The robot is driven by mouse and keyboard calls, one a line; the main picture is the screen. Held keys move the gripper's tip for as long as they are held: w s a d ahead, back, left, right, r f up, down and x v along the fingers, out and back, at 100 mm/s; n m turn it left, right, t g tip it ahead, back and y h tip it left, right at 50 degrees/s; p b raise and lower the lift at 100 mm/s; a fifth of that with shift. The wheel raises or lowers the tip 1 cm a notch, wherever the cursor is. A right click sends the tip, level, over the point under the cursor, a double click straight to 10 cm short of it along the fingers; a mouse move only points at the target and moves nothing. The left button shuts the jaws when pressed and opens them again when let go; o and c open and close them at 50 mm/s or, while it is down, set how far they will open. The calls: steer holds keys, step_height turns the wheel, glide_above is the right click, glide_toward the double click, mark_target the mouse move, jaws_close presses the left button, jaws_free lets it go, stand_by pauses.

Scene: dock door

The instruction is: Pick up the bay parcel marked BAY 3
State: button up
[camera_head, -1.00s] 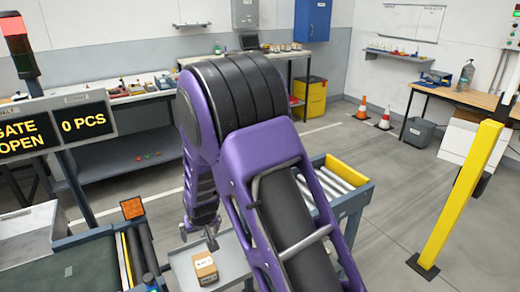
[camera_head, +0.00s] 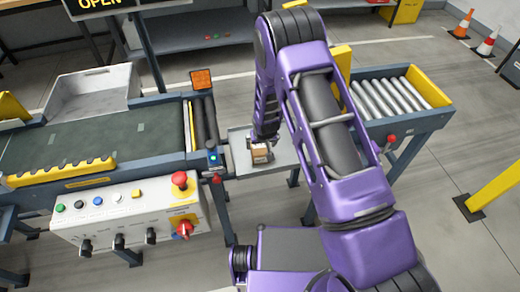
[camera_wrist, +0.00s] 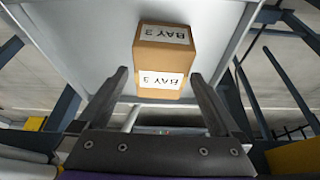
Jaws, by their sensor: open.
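The bay parcel is a small brown cardboard box (camera_head: 259,153) on a pale grey tray (camera_head: 285,158) between the two conveyors. In the wrist view the parcel (camera_wrist: 165,62) shows white labels on two faces, both reading BAY 3 and one of them upside down. My gripper (camera_head: 265,137) is right at the parcel in the head view, partly covering it. In the wrist view my gripper (camera_wrist: 160,78) is open, with one finger on each side of the parcel's near part in the picture. Nothing is held. I cannot tell whether the fingers reach down beside the box.
A dark belt conveyor (camera_head: 100,140) stands left of the tray, with a control panel (camera_head: 130,213) and a red stop button (camera_head: 180,179) in front. A roller conveyor (camera_head: 390,97) stands to the right. A yellow post (camera_head: 495,190) stands on open floor at far right.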

mark_target(260, 146)
steer(key=x, duration=0.5)
steer(key=shift+a+f, duration=0.1)
steer(key=shift+a, duration=0.05)
steer(key=c, duration=1.3)
